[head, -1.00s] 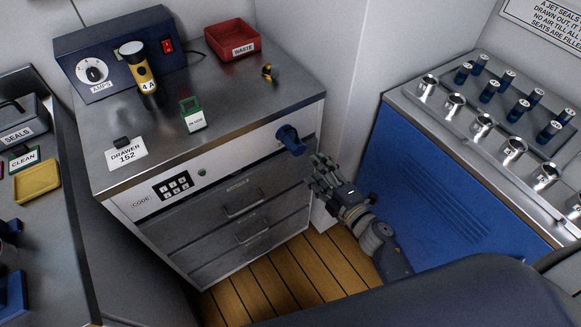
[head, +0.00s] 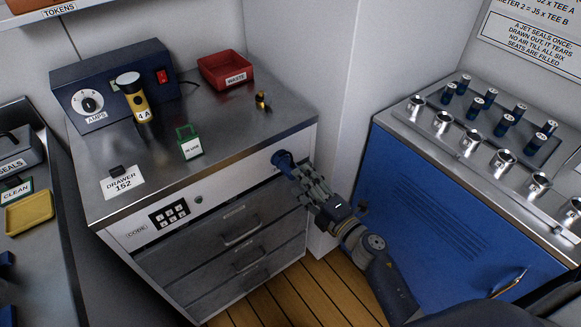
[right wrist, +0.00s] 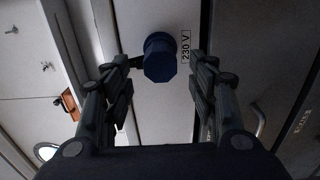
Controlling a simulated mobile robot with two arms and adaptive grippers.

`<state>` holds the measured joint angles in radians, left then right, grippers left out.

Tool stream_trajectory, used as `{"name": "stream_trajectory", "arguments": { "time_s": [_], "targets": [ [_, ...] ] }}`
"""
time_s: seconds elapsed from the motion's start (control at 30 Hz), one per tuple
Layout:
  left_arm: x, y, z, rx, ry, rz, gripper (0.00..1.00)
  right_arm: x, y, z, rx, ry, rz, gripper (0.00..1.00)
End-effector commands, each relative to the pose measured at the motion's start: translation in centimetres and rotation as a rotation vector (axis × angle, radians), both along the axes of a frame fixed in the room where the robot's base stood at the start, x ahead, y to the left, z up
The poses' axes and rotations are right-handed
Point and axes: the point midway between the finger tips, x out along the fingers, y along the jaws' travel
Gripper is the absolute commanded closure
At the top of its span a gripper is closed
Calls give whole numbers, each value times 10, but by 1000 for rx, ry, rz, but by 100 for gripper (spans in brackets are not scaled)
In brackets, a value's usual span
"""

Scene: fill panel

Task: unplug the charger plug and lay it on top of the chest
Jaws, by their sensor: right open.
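The blue charger plug (head: 281,160) sits in the front panel of the metal-topped chest (head: 232,122), near its right end. My right gripper (head: 303,178) is open, its fingertips close to the plug from the right front. In the right wrist view the plug (right wrist: 160,58) shows between the two spread fingers (right wrist: 163,72), beside a "230 V" label. I see a gap on the right side; contact on the left is unclear. My left gripper is not in view.
On the chest top are a charger box (head: 110,88), a yellow torch (head: 138,98), a green-framed tag (head: 189,143), a red waste tray (head: 226,70) and a small brass piece (head: 262,101). Bare metal lies at the front right. A blue cabinet (head: 430,205) stands right of my gripper.

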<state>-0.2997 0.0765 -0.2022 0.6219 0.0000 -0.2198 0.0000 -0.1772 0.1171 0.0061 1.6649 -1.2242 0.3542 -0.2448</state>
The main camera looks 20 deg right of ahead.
Motion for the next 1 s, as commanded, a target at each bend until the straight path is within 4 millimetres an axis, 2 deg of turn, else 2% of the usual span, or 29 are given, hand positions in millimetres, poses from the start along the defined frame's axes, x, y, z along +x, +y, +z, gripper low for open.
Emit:
{"name": "stream_trajectory", "arguments": {
  "time_s": [0.2, 0.4, 0.6, 1.0],
  "targets": [
    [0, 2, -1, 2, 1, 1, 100, 31, 11, 1, 0, -1, 0, 47],
    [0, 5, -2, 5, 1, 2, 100, 49, 17, 0, 1, 0, -1, 47],
    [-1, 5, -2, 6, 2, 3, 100, 55, 20, -1, 0, 2, -1, 47],
    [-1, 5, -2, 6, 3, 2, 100, 55, 20, -1, 0, 1, -1, 47]
  ]
}}
